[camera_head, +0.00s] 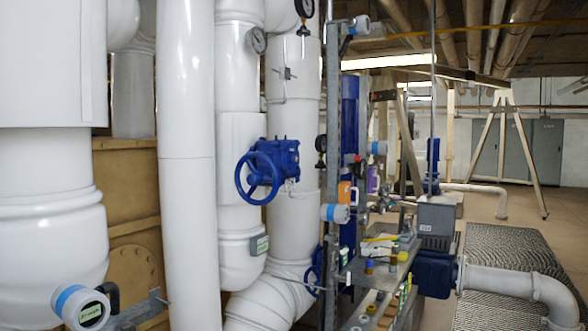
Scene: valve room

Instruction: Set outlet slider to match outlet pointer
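Neither of my grippers shows in the head view. I cannot make out an outlet slider or an outlet pointer that I can name with certainty. Round dial gauges sit on the white pipes: one on the middle pipe (257,40) and a dark-rimmed one at the top (304,8). Their needles are too small to read. A blue valve handwheel (259,178) stands out in front of the pipes. A white round transmitter with a blue band and a green display (85,308) is at the lower left.
Large white vertical pipes (186,160) fill the left half. A cluttered metal shelf (377,272) holds small items at the lower middle. A grey pipe with a flange (520,283) bends down at right. Open floor (500,208) and a wooden A-frame (490,150) lie behind.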

